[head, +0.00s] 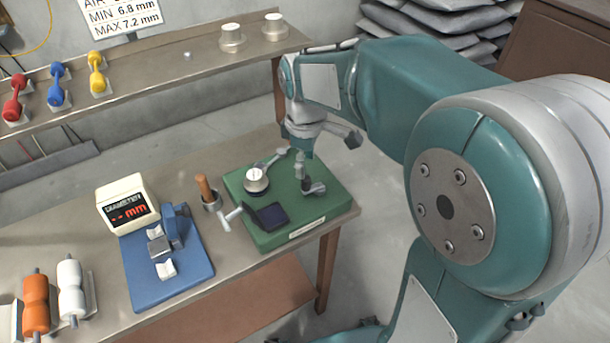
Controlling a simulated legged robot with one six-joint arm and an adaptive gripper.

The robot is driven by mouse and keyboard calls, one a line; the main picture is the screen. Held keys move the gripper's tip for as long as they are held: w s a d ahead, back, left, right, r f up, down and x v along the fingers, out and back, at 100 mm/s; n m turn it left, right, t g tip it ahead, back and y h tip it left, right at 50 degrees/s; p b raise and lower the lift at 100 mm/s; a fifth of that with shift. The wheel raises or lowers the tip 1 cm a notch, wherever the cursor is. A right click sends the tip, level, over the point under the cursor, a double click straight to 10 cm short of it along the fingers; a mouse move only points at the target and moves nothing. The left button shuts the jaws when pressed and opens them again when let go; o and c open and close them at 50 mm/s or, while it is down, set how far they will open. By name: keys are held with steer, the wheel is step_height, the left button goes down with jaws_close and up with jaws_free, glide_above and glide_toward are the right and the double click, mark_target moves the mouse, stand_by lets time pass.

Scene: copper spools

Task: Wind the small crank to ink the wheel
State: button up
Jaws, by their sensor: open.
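A green base (290,232) sits on the bench toward its right end. I cannot tell for certain which part is the inking wheel. My gripper (328,147) is open, above the back right of the green base, with its fingers spread. It appears apart from the small crank-like piece, though the view overlaps them.
A blue gauge stand (168,285) and a diameter display (127,204) stand left of the green base. A wooden-handled tool in a cup (207,192) stands between them. Orange (36,305) and white (70,287) spools lie front left. A shelf (140,85) runs behind.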

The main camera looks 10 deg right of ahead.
step_height(320, 180, up, 5)
steer(key=shift+r, duration=0.2)
stand_by(0.3)
